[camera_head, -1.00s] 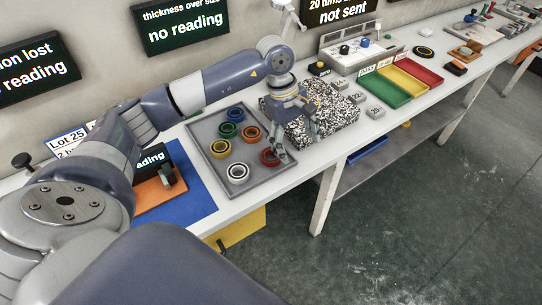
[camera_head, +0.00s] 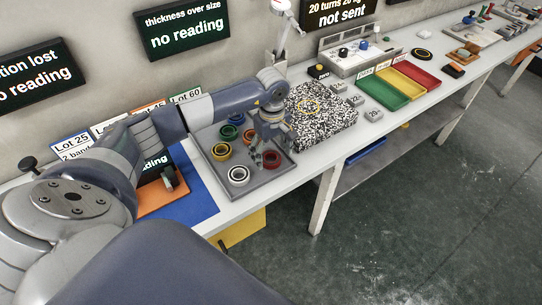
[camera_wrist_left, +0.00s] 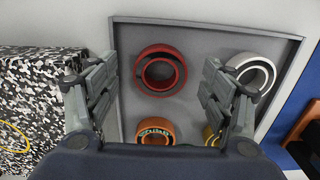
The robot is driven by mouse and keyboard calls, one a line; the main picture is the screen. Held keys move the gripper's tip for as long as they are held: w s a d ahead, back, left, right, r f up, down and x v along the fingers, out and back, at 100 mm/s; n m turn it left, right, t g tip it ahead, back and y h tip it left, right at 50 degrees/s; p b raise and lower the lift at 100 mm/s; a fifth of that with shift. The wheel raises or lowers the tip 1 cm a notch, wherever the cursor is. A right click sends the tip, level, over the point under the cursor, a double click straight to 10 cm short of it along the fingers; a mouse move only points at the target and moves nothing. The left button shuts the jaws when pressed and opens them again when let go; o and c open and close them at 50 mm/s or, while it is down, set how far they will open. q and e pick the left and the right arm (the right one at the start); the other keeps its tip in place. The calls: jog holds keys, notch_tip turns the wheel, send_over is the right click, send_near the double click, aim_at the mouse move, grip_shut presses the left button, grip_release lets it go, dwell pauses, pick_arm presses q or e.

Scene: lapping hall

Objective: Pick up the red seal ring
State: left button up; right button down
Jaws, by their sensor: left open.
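The red seal ring (camera_head: 272,164) lies flat at the near right of a grey tray (camera_head: 262,187). In the left wrist view the red ring (camera_wrist_left: 139,72) shows whole, between and beyond the two fingers. My left gripper (camera_head: 268,150) points down over the tray's right part, open and empty, with the fingers spread wider than the ring. In the left wrist view, my left gripper (camera_wrist_left: 158,88) has one finger on either side of the ring, apart from it. My right gripper is not in view.
A white ring (camera_head: 238,182), a yellow ring (camera_head: 213,153), an orange ring (camera_wrist_left: 155,139) and others share the tray. A speckled plate (camera_head: 325,120) stands close on the right. Green, yellow and red bins (camera_head: 424,73) lie farther right. A blue mat (camera_head: 197,200) is left.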

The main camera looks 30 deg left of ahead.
pick_arm(q)
jog(key=shift+f, duration=0.7)
jog(key=c, duration=1.2)
jog(key=shift+o, duration=0.2)
